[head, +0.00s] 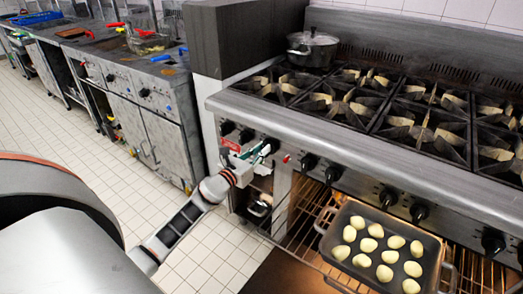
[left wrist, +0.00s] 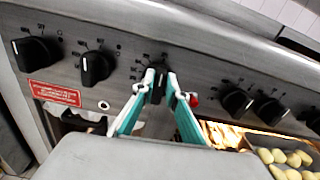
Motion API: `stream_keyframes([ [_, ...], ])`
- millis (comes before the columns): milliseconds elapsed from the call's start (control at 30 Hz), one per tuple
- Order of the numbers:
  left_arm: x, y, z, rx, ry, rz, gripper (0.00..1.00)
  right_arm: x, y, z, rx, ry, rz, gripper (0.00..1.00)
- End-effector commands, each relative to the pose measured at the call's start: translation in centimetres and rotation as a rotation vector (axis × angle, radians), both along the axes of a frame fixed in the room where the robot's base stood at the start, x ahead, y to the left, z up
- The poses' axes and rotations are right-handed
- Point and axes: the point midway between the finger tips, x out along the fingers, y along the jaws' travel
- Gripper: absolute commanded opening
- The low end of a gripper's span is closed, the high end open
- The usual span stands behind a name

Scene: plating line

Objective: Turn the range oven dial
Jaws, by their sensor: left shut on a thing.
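The range (head: 340,135) stands at the right of the head view, with a row of black dials on its steel front panel. My left gripper (head: 262,150) reaches this panel, right of two dials. In the left wrist view my left gripper (left wrist: 161,80) has its teal and white fingers on either side of a black dial (left wrist: 157,90), shut on it. The dial's knob is partly hidden by the fingers, and its exact angle is hard to read. My right gripper is in neither view.
The oven below is open and lit, with a tray (head: 337,262) of pale potatoes on its rack. A lidded pot (head: 312,48) stands on a back burner. Other dials (left wrist: 97,68) flank the held one. Tiled floor (head: 110,185) lies open at left, before the fryers.

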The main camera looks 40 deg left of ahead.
Motion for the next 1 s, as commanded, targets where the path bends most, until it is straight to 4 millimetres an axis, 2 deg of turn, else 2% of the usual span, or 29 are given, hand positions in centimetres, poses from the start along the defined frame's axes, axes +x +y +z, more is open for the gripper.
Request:
stream_keyframes([
  [567, 0.0, 0.7, -0.2, -0.473, 0.001, 0.001, 0.0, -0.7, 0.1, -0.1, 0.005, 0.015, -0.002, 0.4],
  [1000, 0.0, 1.1, -0.6, -0.893, 0.0, 0.0, 0.0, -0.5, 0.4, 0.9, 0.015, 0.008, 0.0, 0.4],
])
